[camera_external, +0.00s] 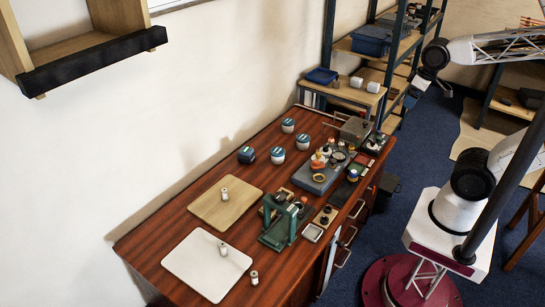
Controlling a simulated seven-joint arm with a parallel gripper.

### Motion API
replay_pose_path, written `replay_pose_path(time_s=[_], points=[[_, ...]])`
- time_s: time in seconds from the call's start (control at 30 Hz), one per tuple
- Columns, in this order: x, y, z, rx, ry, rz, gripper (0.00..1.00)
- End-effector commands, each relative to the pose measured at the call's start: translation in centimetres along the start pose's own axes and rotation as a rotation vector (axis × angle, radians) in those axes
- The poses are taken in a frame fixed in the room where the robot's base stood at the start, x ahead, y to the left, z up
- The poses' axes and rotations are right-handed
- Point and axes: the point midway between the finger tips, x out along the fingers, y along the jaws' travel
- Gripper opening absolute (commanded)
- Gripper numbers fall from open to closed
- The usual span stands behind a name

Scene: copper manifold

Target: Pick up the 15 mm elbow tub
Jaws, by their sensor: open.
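Several small round tubs stand on the wooden desk: a white tub with a teal lid at the back (288,125), another to its right and nearer (303,141), a third in the middle (277,156), and a darker navy tub at left (246,155). Their labels are too small to read, so I cannot tell which is the 15 mm elbow tub. My gripper (420,81) is at the upper right, high and well away from the tubs, beyond the desk's right edge. It is open, with nothing visible in it; its fingers are small and hard to make out.
A grey tray (308,181) with fittings lies right of the tubs. A green stand (279,232), a wooden board (216,207) and a white board (190,266) with small metallic pieces are nearer. A grey box (355,130) and blue-posted shelves (327,45) stand at the back.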

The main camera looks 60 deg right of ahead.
Motion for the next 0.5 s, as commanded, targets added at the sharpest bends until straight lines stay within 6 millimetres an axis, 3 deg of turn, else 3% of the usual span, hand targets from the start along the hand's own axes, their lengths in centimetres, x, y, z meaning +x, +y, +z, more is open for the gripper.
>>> replay_pose_path(time_s=[0.27,0.5], points=[[0.1,0.1,-0.3,-0.01,-0.008,0.006,1.0],[1.0,0.4,-2.2,-0.081,-0.057,0.051,1.0]])
